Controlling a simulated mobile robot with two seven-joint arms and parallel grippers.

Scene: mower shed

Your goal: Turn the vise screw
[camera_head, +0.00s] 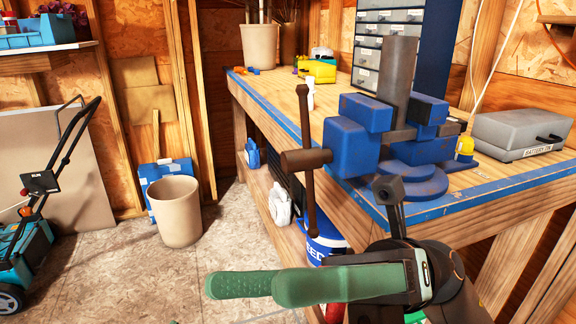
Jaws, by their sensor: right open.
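The blue vise (352,137) is mounted at the front edge of the wooden workbench (268,98). A dark upright bar (397,72) stands between its jaws. The brown vise screw (296,161) sticks out to the left, and its long handle (306,118) hangs nearly vertical, with a knob at the top and the lower end below the bench edge. My right gripper (242,287) has green fingers and comes in from the lower right. It is open and empty, in front of and below the handle in the picture, apart from it. My left gripper is out of view.
A grey battery box (525,133) sits on the bench to the right. A blue bucket (325,246) stands beneath the bench. A beige bin (175,212) and a mower (28,240) are on the left. The floor between the bin and the bench is clear.

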